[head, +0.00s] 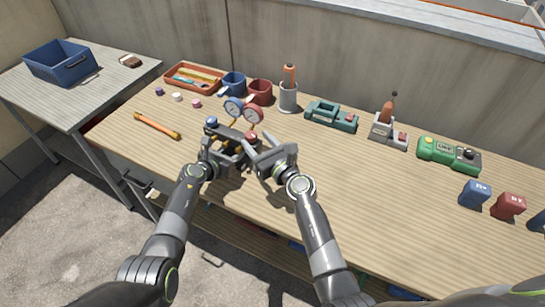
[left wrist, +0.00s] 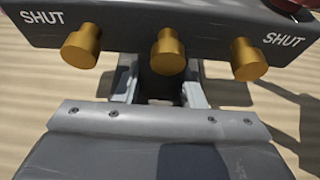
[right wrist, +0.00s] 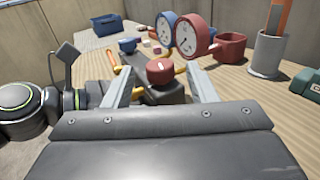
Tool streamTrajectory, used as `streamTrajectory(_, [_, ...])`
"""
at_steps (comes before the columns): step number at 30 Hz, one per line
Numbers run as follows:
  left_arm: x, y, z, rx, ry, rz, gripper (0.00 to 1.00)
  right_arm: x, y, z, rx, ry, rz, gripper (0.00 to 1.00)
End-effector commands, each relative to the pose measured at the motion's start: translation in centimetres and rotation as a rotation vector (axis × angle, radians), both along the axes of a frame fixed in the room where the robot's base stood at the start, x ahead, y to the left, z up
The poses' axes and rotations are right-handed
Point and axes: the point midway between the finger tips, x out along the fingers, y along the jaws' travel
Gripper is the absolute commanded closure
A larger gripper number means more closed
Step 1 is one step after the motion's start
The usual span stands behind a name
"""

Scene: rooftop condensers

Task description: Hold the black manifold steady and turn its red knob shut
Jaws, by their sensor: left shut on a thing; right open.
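The black manifold (head: 232,140) stands on the wooden table with a blue gauge (head: 233,107) and a red gauge (head: 252,113) above it. In the left wrist view its front (left wrist: 200,32) shows brass ports and "SHUT" labels. My left gripper (head: 229,150) is shut on the manifold's body, its fingers partly hidden beneath the ports. The red knob (right wrist: 160,71) sits on the manifold's right end, with a white mark on top. My right gripper (right wrist: 162,88) is open, its fingers on either side of the knob with gaps. The blue knob (head: 211,121) is at the left end.
Blue and red mugs (head: 259,91), an orange tray (head: 194,77) and a grey cup (head: 288,97) stand behind the manifold. A yellow-orange tool (head: 157,126) lies to the left. Teal and green devices (head: 448,153) stand to the right.

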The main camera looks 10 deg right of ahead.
Motion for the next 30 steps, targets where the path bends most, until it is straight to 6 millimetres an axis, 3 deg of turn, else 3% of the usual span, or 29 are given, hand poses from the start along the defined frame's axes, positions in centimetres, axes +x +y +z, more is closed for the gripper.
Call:
streamTrajectory(6, [0.0, 0.0, 0.1, -0.001, 0.0, 0.0, 1.0, -3.9, -1.8, -0.1, 0.0, 0.003, -0.002, 0.48])
streamTrajectory(12, [0.0, 0.0, 0.1, -0.001, 0.0, 0.001, 1.0, -6.3, -2.9, -0.1, 0.0, 0.002, -0.002, 0.48])
streamTrajectory(18, [0.0, 0.0, 0.1, -0.002, -0.001, 0.001, 1.0, -7.2, -3.3, 0.0, -0.001, 0.002, 0.0, 0.48])
streamTrajectory(30, [0.1, 0.0, 0.1, -0.002, -0.001, 0.001, 1.0, -7.2, -3.3, -0.1, 0.02, 0.012, 0.004, 0.48])
